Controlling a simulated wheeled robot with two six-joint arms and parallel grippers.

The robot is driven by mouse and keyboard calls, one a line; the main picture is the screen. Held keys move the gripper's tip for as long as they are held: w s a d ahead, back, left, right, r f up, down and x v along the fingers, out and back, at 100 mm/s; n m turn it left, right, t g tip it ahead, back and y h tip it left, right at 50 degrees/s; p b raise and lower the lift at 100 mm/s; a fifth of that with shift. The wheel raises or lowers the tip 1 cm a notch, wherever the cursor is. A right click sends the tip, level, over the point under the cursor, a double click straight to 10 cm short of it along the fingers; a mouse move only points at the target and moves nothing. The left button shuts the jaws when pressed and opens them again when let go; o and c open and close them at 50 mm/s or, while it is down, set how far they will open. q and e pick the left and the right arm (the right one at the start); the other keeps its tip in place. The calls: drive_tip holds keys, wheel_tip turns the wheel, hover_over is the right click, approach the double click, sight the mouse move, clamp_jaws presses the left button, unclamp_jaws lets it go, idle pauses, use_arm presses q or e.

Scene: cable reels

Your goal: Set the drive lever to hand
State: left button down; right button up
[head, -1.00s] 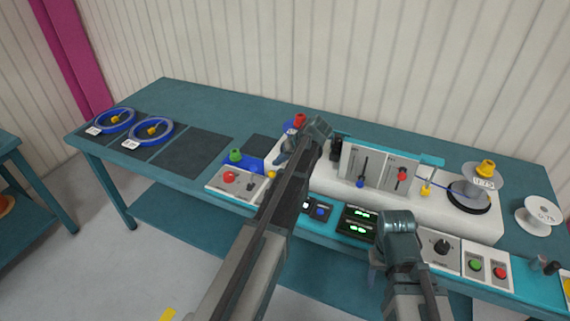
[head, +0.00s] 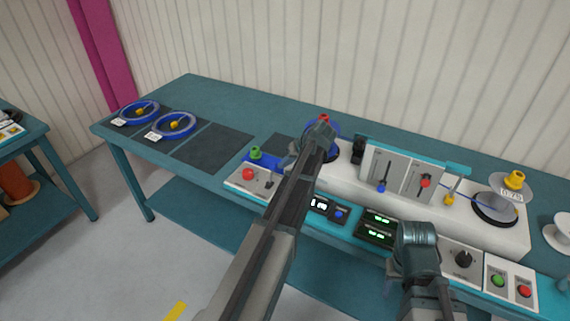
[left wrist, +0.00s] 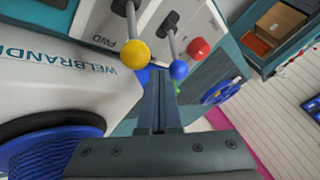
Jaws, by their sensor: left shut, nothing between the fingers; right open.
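In the left wrist view, a lever with a yellow ball (left wrist: 136,52) stands on a white panel by the letters FWD. A second lever with a blue ball (left wrist: 179,70) stands to its right. I cannot read which one is the drive lever. My left gripper (left wrist: 160,78) is shut and empty, its tips just below and between the two balls; contact is unclear. In the head view the left gripper (head: 288,160) is above the left control panel (head: 240,181), and my arm hides part of it. My right gripper (head: 393,284) is open at the bench front, its fingers mostly hidden.
A red button (head: 249,174) and a green knob (head: 256,153) are near the left gripper. The white machine (head: 350,182) is to its right, with two slider levers. Blue reels (head: 174,124) lie at the bench's left; a dark mat (head: 213,147) there is bare.

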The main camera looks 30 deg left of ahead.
use_arm(q)
drive_tip(key=shift+s+r, duration=0.15)
drive_tip(key=shift+s, duration=0.25)
